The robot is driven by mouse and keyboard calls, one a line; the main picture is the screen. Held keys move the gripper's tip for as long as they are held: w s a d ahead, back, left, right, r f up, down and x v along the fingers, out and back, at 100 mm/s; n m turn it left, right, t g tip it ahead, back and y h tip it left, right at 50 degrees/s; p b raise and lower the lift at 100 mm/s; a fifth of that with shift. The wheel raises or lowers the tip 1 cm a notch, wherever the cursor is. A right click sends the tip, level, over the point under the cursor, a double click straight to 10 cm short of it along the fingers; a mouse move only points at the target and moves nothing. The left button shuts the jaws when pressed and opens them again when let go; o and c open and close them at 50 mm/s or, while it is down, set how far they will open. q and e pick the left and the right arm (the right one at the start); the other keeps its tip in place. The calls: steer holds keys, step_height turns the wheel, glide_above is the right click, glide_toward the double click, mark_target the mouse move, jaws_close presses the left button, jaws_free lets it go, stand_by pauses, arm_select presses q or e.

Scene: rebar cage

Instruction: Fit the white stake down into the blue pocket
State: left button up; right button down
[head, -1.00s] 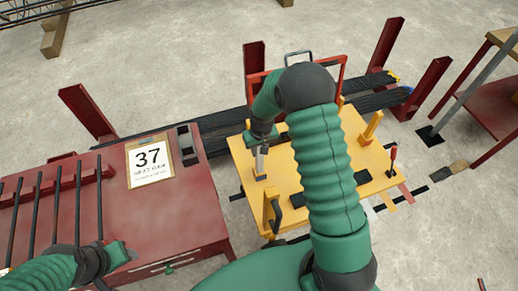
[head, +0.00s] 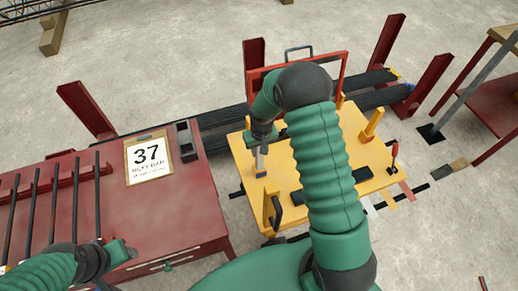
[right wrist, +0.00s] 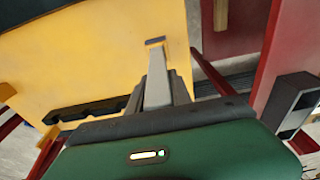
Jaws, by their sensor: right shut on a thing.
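The pale grey-white stake (right wrist: 158,88) is between the fingers of my right gripper (right wrist: 160,90) and points away from the wrist camera. In the head view the stake (head: 260,160) hangs below my right gripper (head: 262,138), roughly upright over the left part of the yellow table. A small blue-grey patch (right wrist: 155,41) shows at its far end, perhaps the blue pocket's rim. I cannot tell how deep the stake sits in it. My left gripper (head: 120,253) is over the red bench at lower left, away from the stake; its jaws are too small to read.
The yellow table (head: 235,150) carries yellow posts (head: 371,125), black pads (head: 363,174) and a red-handled tool (head: 394,155). A red frame (head: 340,75) stands behind. The red bench (head: 190,215) at left holds dark bars and a "37" sign (head: 149,158).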

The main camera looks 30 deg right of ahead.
steer(key=shift+f+b, duration=0.55)
steer(key=shift+f, duration=0.45)
steer(key=c, duration=1.1)
jaws_free()
steer(key=shift+r, duration=0.1)
steer(key=r, duration=0.5)
steer(key=s+r, duration=0.1)
steer(key=r, duration=0.5)
steer(key=s+r+p, duration=0.1)
steer(key=r, duration=0.4)
steer(key=shift+a+r, duration=0.25)
steer(key=shift+r, duration=0.05)
